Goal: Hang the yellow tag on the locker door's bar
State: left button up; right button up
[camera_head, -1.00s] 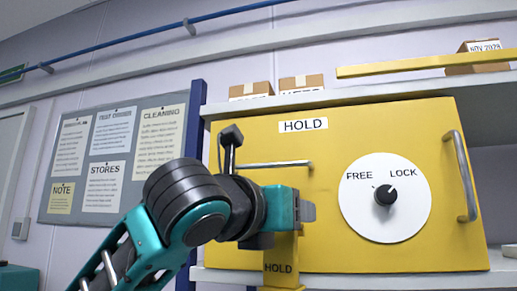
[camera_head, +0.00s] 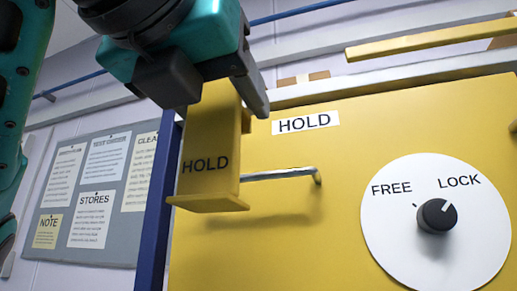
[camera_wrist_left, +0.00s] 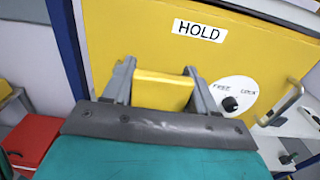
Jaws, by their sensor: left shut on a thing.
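The yellow tag (camera_head: 208,150), marked HOLD, is upright between the fingers of my left gripper (camera_head: 217,92). The wrist view also shows the tag (camera_wrist_left: 160,92) between both fingers of this gripper (camera_wrist_left: 158,74). The yellow locker door (camera_head: 340,235) carries a thin metal bar (camera_head: 280,174) under a white HOLD label (camera_head: 306,122). The tag is in front of the bar's left end and hides it. I cannot tell whether the tag touches the bar. The bar is hidden in the wrist view. My right gripper is not in view.
A white dial (camera_head: 435,235) with a black knob, marked FREE and LOCK, is to the right on the door. A blue post (camera_head: 158,200) stands at the door's left edge. A notice board (camera_head: 95,200) hangs behind. A yellow beam (camera_head: 430,38) is above.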

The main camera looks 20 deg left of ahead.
aim_at(262, 162)
pick_arm(q)
jog(key=shift+w+r, duration=0.1)
jog(key=shift+w, duration=0.4)
jog(key=shift+w+d+p, duration=0.15)
jog(key=shift+w+p, duration=1.05)
jog(key=shift+w, duration=2.55)
jog(key=shift+f+b, duration=0.65)
jog(key=shift+f, duration=0.35)
jog(key=o, duration=1.5)
jog(key=shift+c, duration=0.2)
